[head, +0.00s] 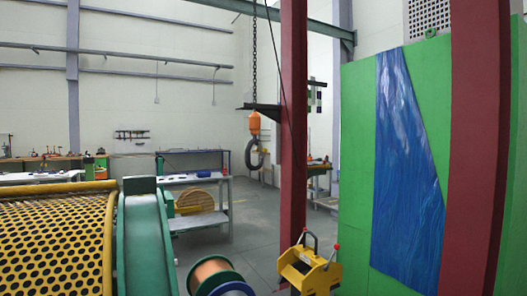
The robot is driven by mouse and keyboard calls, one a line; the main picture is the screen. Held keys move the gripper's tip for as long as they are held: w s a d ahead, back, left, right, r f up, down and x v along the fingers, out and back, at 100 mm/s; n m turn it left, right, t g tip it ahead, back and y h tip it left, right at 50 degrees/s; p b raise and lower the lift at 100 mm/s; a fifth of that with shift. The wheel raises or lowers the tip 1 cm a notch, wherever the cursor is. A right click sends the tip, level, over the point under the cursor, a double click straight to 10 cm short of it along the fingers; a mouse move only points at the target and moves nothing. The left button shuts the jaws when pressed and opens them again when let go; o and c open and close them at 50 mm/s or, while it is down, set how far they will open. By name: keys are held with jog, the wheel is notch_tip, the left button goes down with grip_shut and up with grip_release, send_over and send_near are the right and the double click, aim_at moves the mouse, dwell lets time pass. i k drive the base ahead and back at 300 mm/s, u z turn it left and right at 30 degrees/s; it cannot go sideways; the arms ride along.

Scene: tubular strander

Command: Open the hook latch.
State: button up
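A dark crane hook (254,155) hangs below an orange hook block (255,123) in the head view, left of the nearer red column. A chain (254,50) runs up from the block and out of the top of the picture. The hook hangs upright and clear of the floor. Its latch is too small to make out, so I cannot tell whether it is open or shut. My gripper and arm do not show in this view.
A red column (293,120) stands just right of the hook. A yellow device with red knobs (310,270) is low at its foot. Yellow perforated guarding (50,245) and a green machine frame (145,240) fill the lower left. Grey floor (250,215) shows between.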

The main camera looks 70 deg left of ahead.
aim_at(259, 149)
jog(key=u, duration=0.6)
jog(key=i, duration=1.05)
jog(key=u, duration=0.95)
